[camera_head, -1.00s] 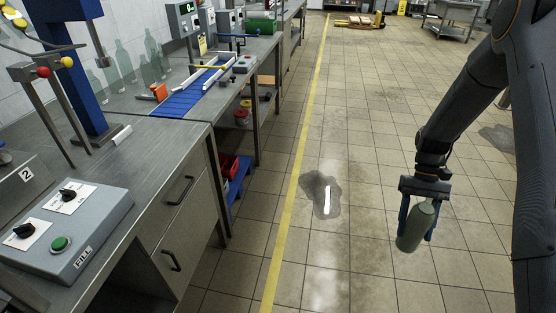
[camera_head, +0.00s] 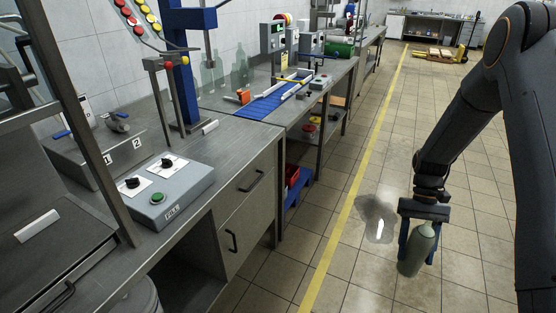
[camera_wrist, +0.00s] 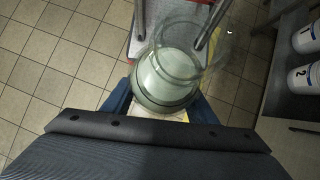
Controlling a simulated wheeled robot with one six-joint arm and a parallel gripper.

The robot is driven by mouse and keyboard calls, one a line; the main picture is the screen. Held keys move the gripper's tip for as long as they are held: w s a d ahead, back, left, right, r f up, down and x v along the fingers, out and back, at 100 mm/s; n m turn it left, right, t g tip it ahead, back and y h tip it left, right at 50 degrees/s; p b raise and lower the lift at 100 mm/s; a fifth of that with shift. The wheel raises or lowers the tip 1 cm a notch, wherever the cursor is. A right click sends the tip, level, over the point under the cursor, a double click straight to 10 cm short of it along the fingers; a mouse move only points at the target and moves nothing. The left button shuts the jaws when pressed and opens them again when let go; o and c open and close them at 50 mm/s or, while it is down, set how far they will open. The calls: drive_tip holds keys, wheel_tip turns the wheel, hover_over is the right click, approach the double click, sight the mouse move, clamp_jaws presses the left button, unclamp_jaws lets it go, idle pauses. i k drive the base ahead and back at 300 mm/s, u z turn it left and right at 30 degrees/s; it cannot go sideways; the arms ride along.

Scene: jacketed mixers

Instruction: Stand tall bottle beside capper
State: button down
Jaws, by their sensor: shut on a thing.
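My gripper (camera_head: 419,240) is shut on a tall green glass bottle (camera_head: 417,252) and holds it upright over the tiled floor, to the right of the benches. In the wrist view the bottle (camera_wrist: 165,82) fills the middle, between the blue fingers. More tall bottles (camera_head: 239,70) stand at the back of the bench by the wall. I cannot tell which device is the capper; a blue column press (camera_head: 184,90) stands on the near bench.
A grey FILL control box (camera_head: 160,192) sits on the near bench. A blue conveyor (camera_head: 268,104) with an orange item (camera_head: 243,96) lies beyond. A wet patch (camera_head: 378,220) is on the floor.

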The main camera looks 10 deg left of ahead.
sight(220, 161)
drive_tip(key=u, duration=1.3)
